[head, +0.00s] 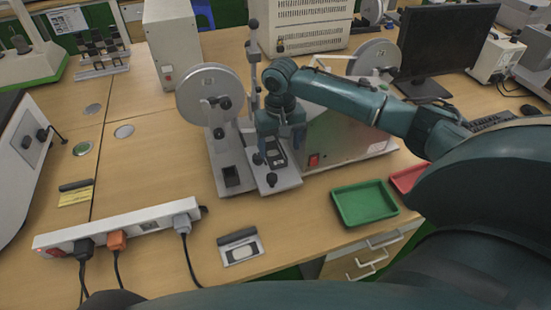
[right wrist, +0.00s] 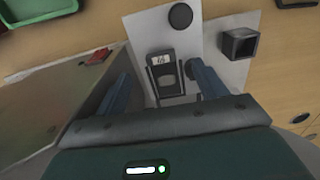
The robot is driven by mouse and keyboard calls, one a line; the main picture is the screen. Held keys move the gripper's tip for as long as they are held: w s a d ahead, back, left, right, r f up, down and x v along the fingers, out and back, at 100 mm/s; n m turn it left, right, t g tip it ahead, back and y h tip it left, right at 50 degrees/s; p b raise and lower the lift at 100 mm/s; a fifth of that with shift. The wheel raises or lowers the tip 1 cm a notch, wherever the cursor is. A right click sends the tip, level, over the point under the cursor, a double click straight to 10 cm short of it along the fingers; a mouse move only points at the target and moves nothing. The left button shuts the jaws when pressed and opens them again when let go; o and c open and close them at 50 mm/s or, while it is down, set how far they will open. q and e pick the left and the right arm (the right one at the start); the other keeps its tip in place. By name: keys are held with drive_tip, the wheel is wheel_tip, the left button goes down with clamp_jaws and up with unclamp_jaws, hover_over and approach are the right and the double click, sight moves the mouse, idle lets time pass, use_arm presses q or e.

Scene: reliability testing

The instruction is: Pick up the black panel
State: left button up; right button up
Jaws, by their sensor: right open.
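A small black panel (head: 275,158), which I take to be the task's panel, sits on the light grey base plate (head: 288,180) of the bench machine. My left gripper is not in view.
A green tray (head: 364,203) and a red tray (head: 407,178) lie right of the machine. Large grey wheels (head: 208,94) and a grey housing (head: 340,140) flank the panel. A power strip (head: 118,227) and a small card holder (head: 241,248) lie in front.

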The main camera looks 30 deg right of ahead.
sight(279, 164)
drive_tip(key=shift+f, duration=3.1)
drive_tip(key=shift+c, duration=0.3)
drive_tip(key=c, duration=1)
wheel_tip(279, 164, up, 10)
drive_tip(key=shift+f, duration=3.5)
